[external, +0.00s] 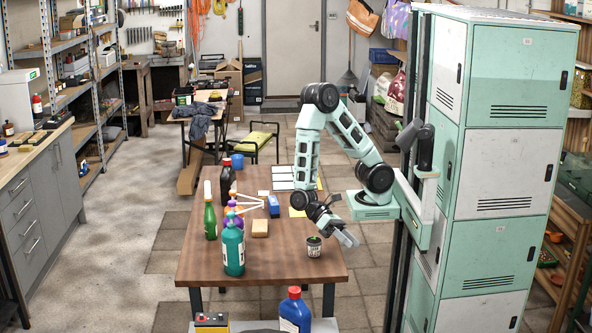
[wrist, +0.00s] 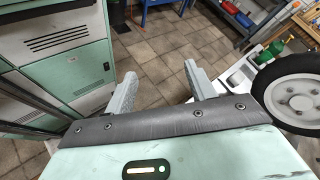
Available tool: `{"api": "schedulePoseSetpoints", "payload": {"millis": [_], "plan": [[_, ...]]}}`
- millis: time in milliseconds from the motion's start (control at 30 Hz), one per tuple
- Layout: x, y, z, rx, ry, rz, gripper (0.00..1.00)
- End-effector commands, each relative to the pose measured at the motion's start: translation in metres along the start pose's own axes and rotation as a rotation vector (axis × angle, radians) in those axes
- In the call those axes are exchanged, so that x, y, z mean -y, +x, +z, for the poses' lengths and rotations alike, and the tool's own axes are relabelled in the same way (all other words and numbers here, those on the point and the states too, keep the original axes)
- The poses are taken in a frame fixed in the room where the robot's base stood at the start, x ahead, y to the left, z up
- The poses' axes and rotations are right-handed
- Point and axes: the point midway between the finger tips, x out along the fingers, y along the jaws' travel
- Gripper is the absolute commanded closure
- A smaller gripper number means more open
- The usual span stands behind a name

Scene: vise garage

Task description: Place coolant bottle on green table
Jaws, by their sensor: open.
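Two bottles could be the coolant bottle, and I cannot tell which: a teal bottle (external: 233,250) upright on the brown wooden table (external: 205,272), or a blue bottle with a red cap (external: 295,312) at the bottom edge, partly cut off. My gripper (external: 347,237) is open and empty, above the wooden table's right edge near a small cup (external: 314,246). In the wrist view its fingers (wrist: 158,88) are spread with only floor between them.
Tall green-white lockers (external: 495,130) stand close on the right. The tiled floor (external: 172,258) left of the table is clear.

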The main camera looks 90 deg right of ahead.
Motion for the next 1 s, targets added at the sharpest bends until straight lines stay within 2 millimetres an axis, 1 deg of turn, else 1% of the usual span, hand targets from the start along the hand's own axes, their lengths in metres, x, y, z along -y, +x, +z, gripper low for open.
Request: {"api": "schedulePoseSetpoints", "payload": {"millis": [33,133,200,300,433,500,600,700,1000], "plan": [[-0.016,-0.005,0.011,-0.062,-0.097,0.114,0.45],[-0.048,-0.021,0.019,-0.191,-0.277,0.335,0.45],[-0.064,-0.038,0.021,-0.289,-0.405,0.478,0.45],[-0.078,-0.064,0.021,-0.427,-0.574,0.654,0.45],[-0.082,-0.093,0.021,-0.569,-0.745,0.815,0.45],[-0.081,-0.104,0.022,-0.619,-0.808,0.871,0.45],[-0.08,-0.113,0.022,-0.659,-0.856,0.914,0.45],[-0.08,-0.116,0.023,-0.67,-0.871,0.927,0.45],[-0.08,-0.115,0.022,-0.668,-0.869,0.926,0.45]]}}
